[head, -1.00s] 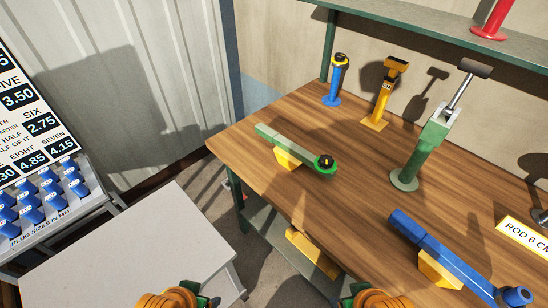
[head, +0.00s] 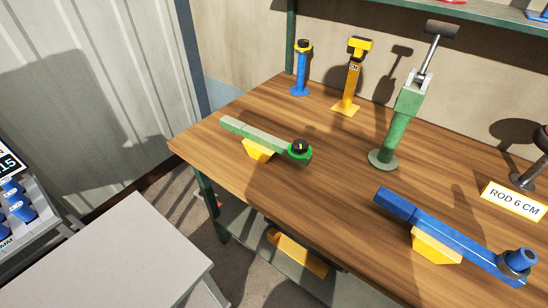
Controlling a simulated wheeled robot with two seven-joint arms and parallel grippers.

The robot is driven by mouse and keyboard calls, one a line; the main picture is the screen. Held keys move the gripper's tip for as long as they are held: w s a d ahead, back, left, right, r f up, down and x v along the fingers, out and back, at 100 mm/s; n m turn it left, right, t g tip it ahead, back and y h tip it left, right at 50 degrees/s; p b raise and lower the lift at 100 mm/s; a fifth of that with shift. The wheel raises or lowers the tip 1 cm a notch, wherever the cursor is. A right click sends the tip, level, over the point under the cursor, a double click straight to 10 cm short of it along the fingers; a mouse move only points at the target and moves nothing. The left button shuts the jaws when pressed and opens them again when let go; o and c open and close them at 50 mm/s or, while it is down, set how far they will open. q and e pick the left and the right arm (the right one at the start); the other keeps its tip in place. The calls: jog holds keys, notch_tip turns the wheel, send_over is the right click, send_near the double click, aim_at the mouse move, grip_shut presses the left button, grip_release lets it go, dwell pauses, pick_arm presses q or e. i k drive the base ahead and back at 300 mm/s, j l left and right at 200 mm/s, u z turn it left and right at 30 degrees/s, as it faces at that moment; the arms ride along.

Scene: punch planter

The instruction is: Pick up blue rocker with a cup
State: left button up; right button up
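The blue rocker (head: 448,233) lies on the wooden table at the front right. It is a long blue bar resting on a yellow wedge-shaped base (head: 436,246). A blue cup-like piece (head: 517,262) with a dark top sits at its near right end. A second rocker, green (head: 262,138), lies further back on its own yellow base, with a green and black round piece (head: 300,149) at its right end. Neither of my grippers shows in the head view.
A green lever press (head: 402,120), a yellow post (head: 350,85) and a blue post (head: 301,70) stand on the wooden table (head: 330,190). A "ROD 6 CM" sign (head: 513,201) is at the right. A grey table (head: 130,255) stands front left; blue plugs (head: 20,205) are at far left.

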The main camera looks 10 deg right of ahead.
aim_at(437, 242)
jog(key=l+z, duration=0.15)
jog(key=z, duration=0.2)
jog(key=k+l+z, duration=0.1)
jog(key=z, duration=1.05)
jog(key=k+l+z, duration=0.2)
jog(key=l, duration=0.15)
jog(key=k+l+z, duration=0.25)
jog(key=i+l, duration=0.1)
